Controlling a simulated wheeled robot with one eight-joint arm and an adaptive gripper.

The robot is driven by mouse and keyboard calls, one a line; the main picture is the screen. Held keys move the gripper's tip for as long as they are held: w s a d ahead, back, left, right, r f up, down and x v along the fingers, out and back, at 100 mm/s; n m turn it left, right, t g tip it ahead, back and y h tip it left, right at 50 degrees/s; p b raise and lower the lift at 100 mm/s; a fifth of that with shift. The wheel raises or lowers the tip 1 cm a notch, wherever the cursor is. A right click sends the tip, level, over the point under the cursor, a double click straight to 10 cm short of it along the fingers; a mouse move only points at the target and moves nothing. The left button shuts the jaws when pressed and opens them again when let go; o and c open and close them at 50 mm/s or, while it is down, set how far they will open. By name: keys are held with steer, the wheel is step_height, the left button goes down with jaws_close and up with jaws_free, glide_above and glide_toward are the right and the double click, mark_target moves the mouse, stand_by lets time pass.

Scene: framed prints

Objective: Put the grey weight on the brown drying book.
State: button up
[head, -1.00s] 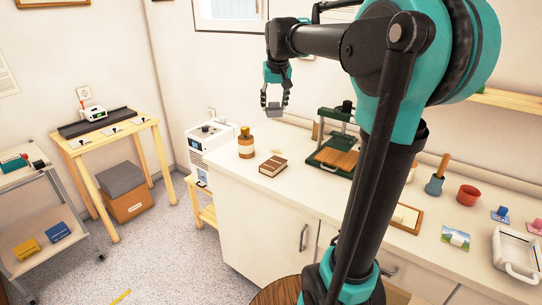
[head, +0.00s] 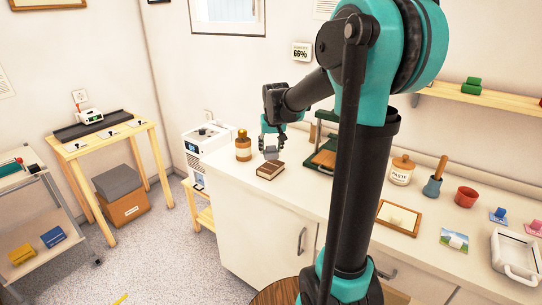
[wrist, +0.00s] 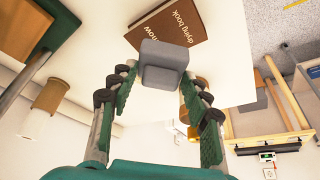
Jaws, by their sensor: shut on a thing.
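My gripper (head: 271,147) is shut on the grey weight (head: 271,154), which hangs from its fingertips above the white counter. In the wrist view the weight (wrist: 163,66) is a rounded grey block between the two green finger pads. The brown drying book (head: 270,170) lies flat on the counter, just below the weight in the head view. In the wrist view the lettered cover of the book (wrist: 192,22) is partly hidden behind the weight. I cannot tell the exact gap between weight and book.
A green press with a wooden board (head: 325,158) stands to the right. The counter's front edge (head: 262,196) is close to the book. A framed tray (head: 398,218) lies farther right.

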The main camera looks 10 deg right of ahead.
mark_target(271, 152)
steer(key=shift+f, duration=1.8)
steer(key=shift+f, duration=0.1)
steer(key=o, duration=1.5)
steer(key=v, duration=1.2)
